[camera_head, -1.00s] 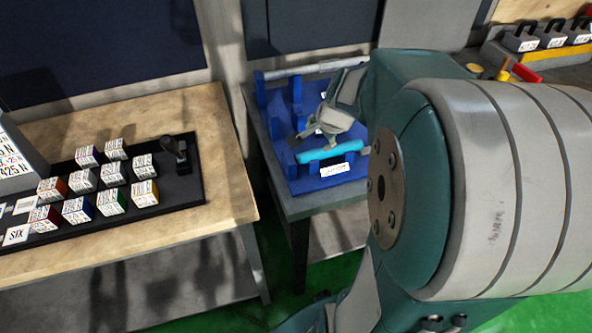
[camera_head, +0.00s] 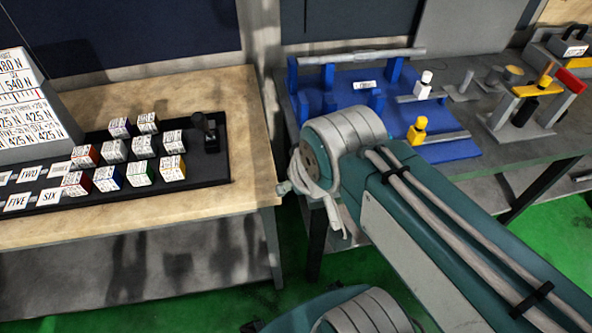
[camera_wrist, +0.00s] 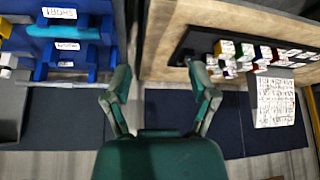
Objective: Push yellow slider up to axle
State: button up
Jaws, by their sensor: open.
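The yellow slider (camera_head: 417,131) stands upright at the right front of the blue fixture (camera_head: 388,78), beside a short grey rod. A long grey rod (camera_head: 362,56) lies across the back of the fixture. A light-blue cylinder (camera_wrist: 70,33) shows in the wrist view on the blue fixture; in the head view my arm hides that area. Which rod is the axle I cannot tell. My gripper (camera_wrist: 158,88) is open and empty, apart from the fixture and the slider. In the head view it is mostly hidden behind my arm.
A wooden table (camera_head: 210,95) stands at left with a black tray (camera_head: 220,165) of several labelled cubes. A white-topped slider (camera_head: 423,84) stands behind the yellow one. A red-and-yellow stand (camera_head: 525,110) is on the grey bench at right. A gap separates the tables.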

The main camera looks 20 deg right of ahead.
aim_at(416, 134)
jog(key=z, duration=1.65)
